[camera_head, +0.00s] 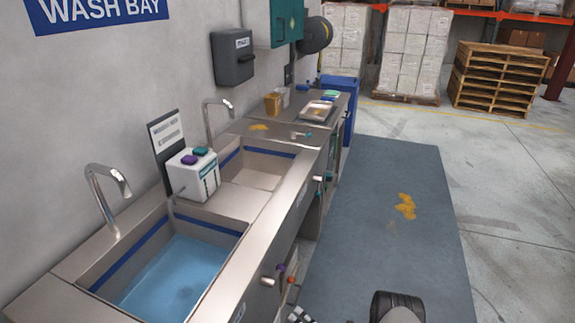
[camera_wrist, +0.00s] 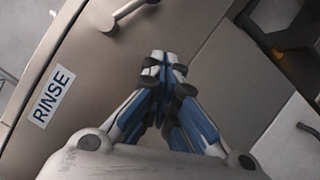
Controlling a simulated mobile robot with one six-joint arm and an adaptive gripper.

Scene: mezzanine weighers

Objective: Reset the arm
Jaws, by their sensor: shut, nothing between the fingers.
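My gripper (camera_wrist: 163,62) shows in the wrist view with its fingertips together and nothing between them. It is in front of a brown-grey cabinet front (camera_wrist: 120,75) that carries a RINSE label (camera_wrist: 52,96). In the head view only a dark rounded part of my arm shows at the bottom edge, and the fingers cannot be made out clearly there.
A steel sink counter with a water-filled basin (camera_head: 178,278) and an empty basin (camera_head: 255,168) runs along the left wall. A white dispenser box (camera_head: 193,174) stands between them. Levers stick out of the counter front.

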